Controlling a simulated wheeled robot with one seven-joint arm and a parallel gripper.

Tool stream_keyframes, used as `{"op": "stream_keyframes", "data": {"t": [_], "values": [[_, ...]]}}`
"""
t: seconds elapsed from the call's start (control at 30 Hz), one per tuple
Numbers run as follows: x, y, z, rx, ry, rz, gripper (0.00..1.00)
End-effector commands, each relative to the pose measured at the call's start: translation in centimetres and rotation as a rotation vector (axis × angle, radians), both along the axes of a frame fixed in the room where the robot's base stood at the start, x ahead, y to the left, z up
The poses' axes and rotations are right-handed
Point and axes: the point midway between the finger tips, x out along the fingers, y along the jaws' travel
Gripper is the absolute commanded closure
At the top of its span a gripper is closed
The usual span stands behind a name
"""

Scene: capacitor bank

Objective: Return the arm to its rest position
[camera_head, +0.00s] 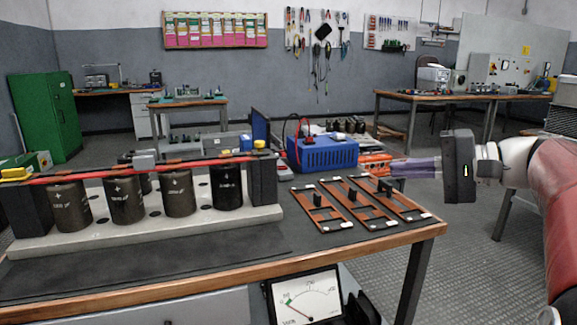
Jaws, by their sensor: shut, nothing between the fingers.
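My gripper (378,165) is at the right of the head view, above the right edge of the near bench (340,250). Its orange fingertips point left and are shut with nothing between them. My arm (552,175) comes in from the right edge. The capacitor bank stands on a pale base (150,225) at the left of the bench. Several dark cylindrical capacitors (178,195) stand upright in it under a red bar (120,170). The gripper is well to the right of the bank and apart from it.
Brown flat frames with black handles (325,205) lie on the bench just below and left of the gripper. A blue power supply (322,153) stands behind them. An analog meter (305,298) sits below the bench front. Open floor (480,275) lies right of the bench.

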Motion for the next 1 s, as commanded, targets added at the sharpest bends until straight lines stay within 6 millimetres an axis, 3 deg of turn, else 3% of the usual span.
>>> {"op": "stream_keyframes", "data": {"t": [0.27,0.47,0.53,0.73,0.83,1.0], "values": [[-3.3,4.4,-4.1,-0.207,0.110,-0.007,1.00],[-8.1,7.3,-9.1,-0.479,0.172,-0.002,1.00],[-10.7,8.0,-11.5,-0.623,0.173,0.008,1.00],[-17.5,6.9,-18.1,-1.096,0.054,0.047,1.00],[-19.1,5.9,-19.8,-1.253,-0.028,0.068,1.00],[-19.9,5.0,-20.9,-1.371,-0.105,0.083,1.00]]}}
